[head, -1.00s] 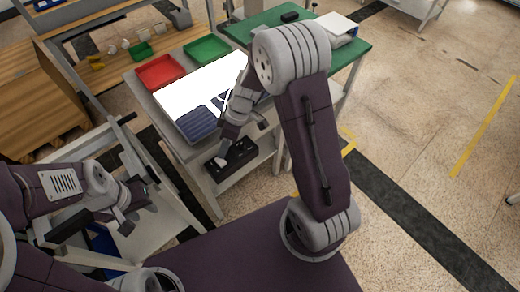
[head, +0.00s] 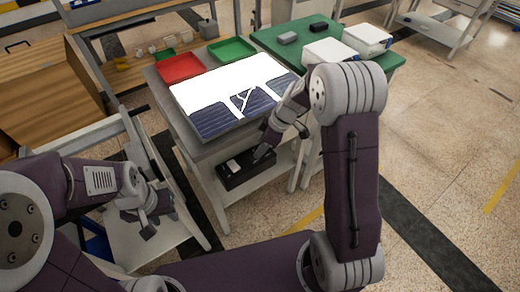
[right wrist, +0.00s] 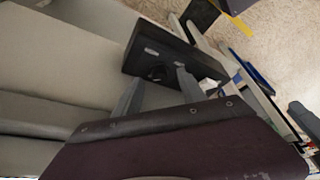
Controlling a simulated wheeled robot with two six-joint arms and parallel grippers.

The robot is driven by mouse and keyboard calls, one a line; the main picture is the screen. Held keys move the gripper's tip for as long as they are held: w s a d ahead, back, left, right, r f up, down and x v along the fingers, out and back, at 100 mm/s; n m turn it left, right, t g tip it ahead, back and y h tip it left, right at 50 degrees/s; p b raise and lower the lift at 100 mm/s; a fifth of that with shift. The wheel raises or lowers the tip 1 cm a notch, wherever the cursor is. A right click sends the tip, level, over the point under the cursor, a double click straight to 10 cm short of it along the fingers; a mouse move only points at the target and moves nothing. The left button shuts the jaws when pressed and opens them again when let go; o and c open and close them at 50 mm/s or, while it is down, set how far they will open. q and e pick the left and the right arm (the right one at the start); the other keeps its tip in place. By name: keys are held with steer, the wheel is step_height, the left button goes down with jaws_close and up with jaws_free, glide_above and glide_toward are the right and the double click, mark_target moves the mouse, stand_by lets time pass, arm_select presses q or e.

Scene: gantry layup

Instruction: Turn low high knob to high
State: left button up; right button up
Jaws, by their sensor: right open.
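A black control box (head: 236,174) sits on the lower shelf of the light table in the head view. In the right wrist view the black box (right wrist: 168,55) shows a round dark knob (right wrist: 157,73) and two small pale labels. The knob's pointing direction is too dark to tell. My right gripper (right wrist: 157,88) is open and empty, its fingers spread on either side of the knob in the picture; contact cannot be told. In the head view my right gripper (head: 262,152) is at the box's right end. My left gripper (head: 149,222) hangs far to the left, away from the box; its jaw gap is unclear.
The light table carries a white sheet with dark blue pieces (head: 222,118), a red tray (head: 180,68) and a green tray (head: 232,49). The tabletop overhangs the shelf. A green table (head: 270,41) with white boxes stands behind right. The floor at right is clear.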

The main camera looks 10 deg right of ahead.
steer(key=shift+w+a+f, duration=0.1)
steer(key=shift+a+f, duration=0.15)
steer(key=shift+f, duration=0.45)
jaws_close()
